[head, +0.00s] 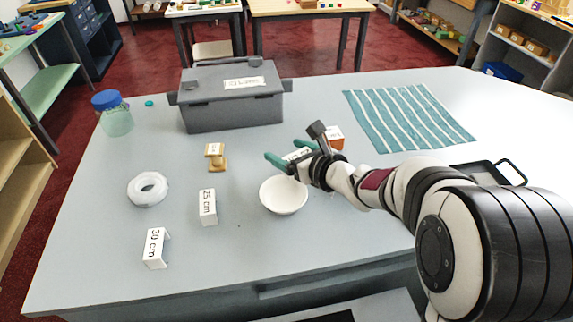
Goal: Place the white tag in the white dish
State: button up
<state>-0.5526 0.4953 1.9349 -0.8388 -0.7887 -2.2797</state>
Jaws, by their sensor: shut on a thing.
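My gripper (286,161), with green fingertips, is shut on a small white tag (297,155) with dark lettering too small to read. It holds the tag just behind and above the white dish (284,199). The dish is a round, shallow bowl on the grey table, and it looks empty. The fingers and wrist hide part of the tag and the dish's far right rim.
White "25 cm" (208,207) and "30 cm" (156,248) markers, a white ring (147,189) and a wooden stand (215,156) are left of the dish. A grey lidded box (230,112), jar (113,118), orange box (335,138) and striped cloth (408,116) lie farther back.

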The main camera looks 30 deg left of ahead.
jog(key=f, duration=0.4)
jog(key=shift+s+a+f, duration=0.1)
jog(key=shift+a+f, duration=0.05)
jog(key=shift+a, duration=0.25)
jog(key=shift+f, duration=0.1)
jog(key=shift+f, duration=0.1)
